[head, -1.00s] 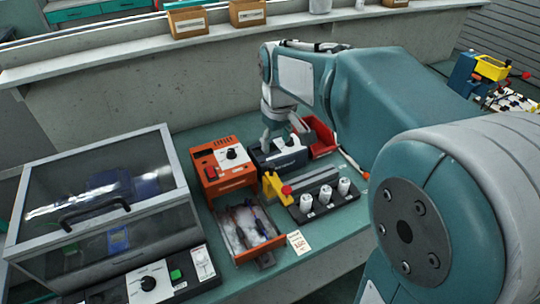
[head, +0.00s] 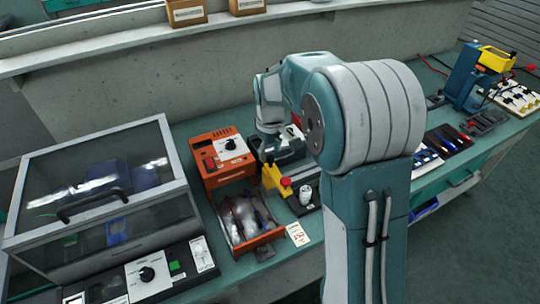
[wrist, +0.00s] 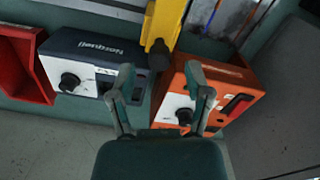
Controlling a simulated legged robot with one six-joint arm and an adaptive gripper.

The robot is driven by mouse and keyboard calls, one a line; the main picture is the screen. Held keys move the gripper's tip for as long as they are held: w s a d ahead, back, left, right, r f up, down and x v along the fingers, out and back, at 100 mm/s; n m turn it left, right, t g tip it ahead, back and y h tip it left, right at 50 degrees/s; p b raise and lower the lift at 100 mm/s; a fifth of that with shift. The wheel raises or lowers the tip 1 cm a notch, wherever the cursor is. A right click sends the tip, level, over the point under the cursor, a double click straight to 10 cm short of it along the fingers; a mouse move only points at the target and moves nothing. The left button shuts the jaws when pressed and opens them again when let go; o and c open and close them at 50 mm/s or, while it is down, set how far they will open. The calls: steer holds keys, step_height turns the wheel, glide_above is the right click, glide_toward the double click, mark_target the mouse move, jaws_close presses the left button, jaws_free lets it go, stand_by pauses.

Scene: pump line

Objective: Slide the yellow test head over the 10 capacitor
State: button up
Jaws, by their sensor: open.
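The yellow test head (head: 271,177) with a red knob (head: 286,182) stands at the left end of the grey rail, behind the capacitor row. In the wrist view, a yellow part (wrist: 166,20) of it shows at the top, with a dark piece below. One white capacitor (head: 305,195) shows on the dark holder. My arm hides the rest of the row, and I cannot read its label. My gripper (wrist: 162,80) is open and empty, its two fingers apart above the orange and dark boxes. It is apart from the test head. My arm largely hides it in the head view.
An orange box (head: 222,158) and a dark Norquell unit (wrist: 95,62) flank the gripper. A red bin (wrist: 22,65) is left in the wrist view. An orange tray (head: 270,238) of bags and a lidded case (head: 95,190) stand nearby. Other fixtures are right.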

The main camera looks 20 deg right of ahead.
steer(key=shift+f, duration=1.05)
jaws_close()
steer(key=w+d, duration=0.1)
steer(key=d, duration=0.6)
steer(key=shift+w, duration=0.15)
jaws_free()
